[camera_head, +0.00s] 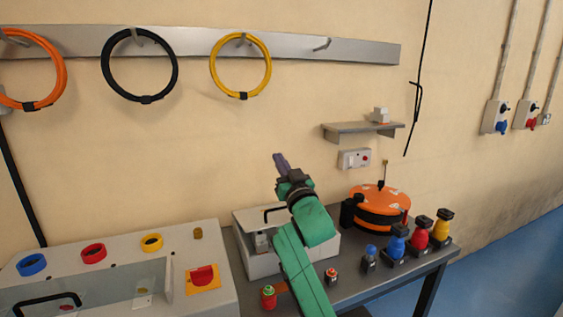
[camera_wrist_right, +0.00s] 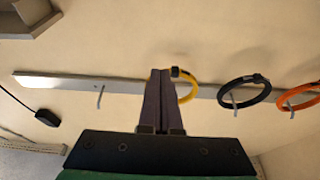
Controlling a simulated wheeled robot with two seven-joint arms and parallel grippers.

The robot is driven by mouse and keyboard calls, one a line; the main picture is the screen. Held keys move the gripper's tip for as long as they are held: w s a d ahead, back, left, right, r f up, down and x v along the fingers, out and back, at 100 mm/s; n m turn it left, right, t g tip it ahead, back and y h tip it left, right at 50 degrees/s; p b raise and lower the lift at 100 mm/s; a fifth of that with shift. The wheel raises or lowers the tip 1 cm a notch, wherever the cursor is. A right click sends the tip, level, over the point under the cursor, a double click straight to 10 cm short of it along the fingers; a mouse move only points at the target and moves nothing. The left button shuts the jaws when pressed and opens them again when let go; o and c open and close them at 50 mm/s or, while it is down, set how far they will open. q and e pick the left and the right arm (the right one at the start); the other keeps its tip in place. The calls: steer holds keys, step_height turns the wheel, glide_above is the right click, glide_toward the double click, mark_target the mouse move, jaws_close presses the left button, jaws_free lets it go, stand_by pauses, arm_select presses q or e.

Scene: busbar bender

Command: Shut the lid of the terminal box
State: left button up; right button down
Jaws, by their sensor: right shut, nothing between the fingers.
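The pale grey terminal box (camera_head: 263,264) stands on the bench, partly hidden behind my green right arm. Its lid (camera_head: 245,217), with a dark handle, appears raised at the back, and part of the inside shows at the left; my arm hides the rest, so the exact lid angle is unclear. My right gripper (camera_head: 281,162) is above and behind the box, in front of the wall, pointing up, apart from the lid. In the wrist view the right gripper (camera_wrist_right: 160,72) has its fingers together, with nothing between them. My left gripper is not in view.
A grey control panel (camera_head: 120,262) with coloured rings stands left of the box. A small shelf (camera_head: 362,130) and a wall rail (camera_head: 200,45) with hanging cable loops are behind.

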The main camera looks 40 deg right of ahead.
steer(key=s+a+f+g+y+p, duration=0.2)
steer(key=s+f+g+p, duration=0.4)
steer(key=s+f+p, duration=0.15)
steer(key=p+x, duration=0.2)
steer(key=x, duration=0.9)
steer(key=shift+w+f+p, duration=0.15)
steer(key=shift+w+p, duration=0.2)
steer(key=shift+p, duration=0.05)
steer(key=shift+s+a+f+p, duration=0.25)
steer(key=shift+s+f+p, duration=0.1)
steer(key=shift+s+f, duration=0.15)
steer(key=shift+s+a+f+p, duration=0.25)
steer(key=shift+s+f+p, duration=0.1)
steer(key=shift+s+f, duration=0.15)
steer(key=shift+s+a+f, duration=0.15)
steer(key=shift+s+f, duration=0.1)
steer(key=shift+s, duration=0.35)
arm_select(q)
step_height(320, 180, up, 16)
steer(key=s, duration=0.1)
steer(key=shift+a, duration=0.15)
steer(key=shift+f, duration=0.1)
arm_select(e)
steer(key=shift+w+f, duration=0.1)
